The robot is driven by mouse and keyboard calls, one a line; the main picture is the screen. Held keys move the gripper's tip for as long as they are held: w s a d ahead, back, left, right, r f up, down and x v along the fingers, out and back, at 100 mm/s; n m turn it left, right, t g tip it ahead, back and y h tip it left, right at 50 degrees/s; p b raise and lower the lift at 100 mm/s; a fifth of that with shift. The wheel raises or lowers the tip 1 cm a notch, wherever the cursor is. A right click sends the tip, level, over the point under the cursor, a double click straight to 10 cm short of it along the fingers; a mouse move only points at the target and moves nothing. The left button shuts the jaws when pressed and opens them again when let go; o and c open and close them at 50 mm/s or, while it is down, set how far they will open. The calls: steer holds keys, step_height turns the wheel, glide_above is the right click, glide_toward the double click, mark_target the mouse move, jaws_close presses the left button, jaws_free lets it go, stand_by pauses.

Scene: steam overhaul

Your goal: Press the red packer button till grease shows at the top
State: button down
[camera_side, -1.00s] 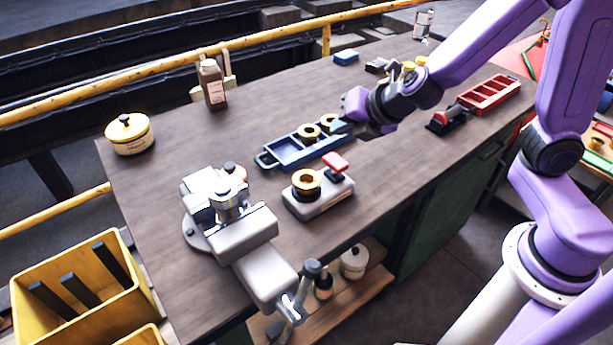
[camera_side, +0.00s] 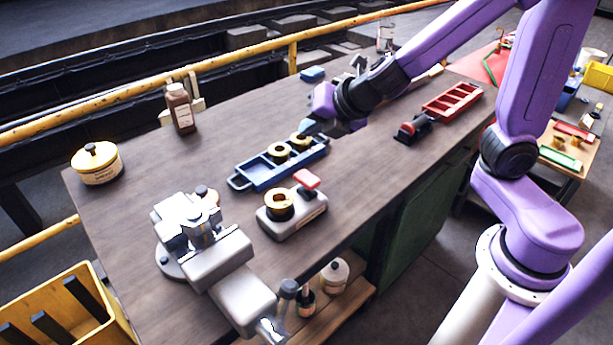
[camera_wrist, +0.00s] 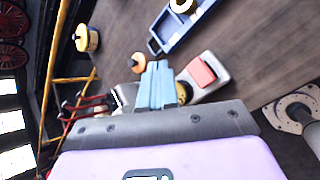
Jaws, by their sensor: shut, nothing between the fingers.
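The packer (camera_side: 299,221) is a pale grey block on the bench with a red button (camera_side: 307,178) at its back right end. A brass ring (camera_side: 280,203) with a dark centre sits on its other end; I cannot make out grease there. My gripper (camera_side: 312,128) is shut and empty, above and behind the packer near the far end of the blue tray, apart from the button. In the wrist view the button (camera_wrist: 201,73) lies right of my light blue fingers (camera_wrist: 157,66), which partly hide the packer's ring (camera_wrist: 183,92).
The blue tray (camera_side: 240,179) with brass rings lies just behind the packer. A grey vise (camera_side: 215,255) stands at the front left. A red tray (camera_side: 452,103) and a red-and-black tool (camera_side: 414,128) lie to the right. A brown bottle (camera_side: 181,110) and yellow tin (camera_side: 97,163) stand at the left.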

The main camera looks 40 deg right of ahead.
mark_target(306, 175)
steer(key=shift+f, duration=4.4)
steer(key=shift+f, duration=0.2)
steer(key=shift+f, duration=0.25)
steer(key=shift+f, duration=1)
steer(key=shift+r, duration=1.4)
steer(key=shift+r, duration=0.15)
steer(key=shift+r, duration=2.4)
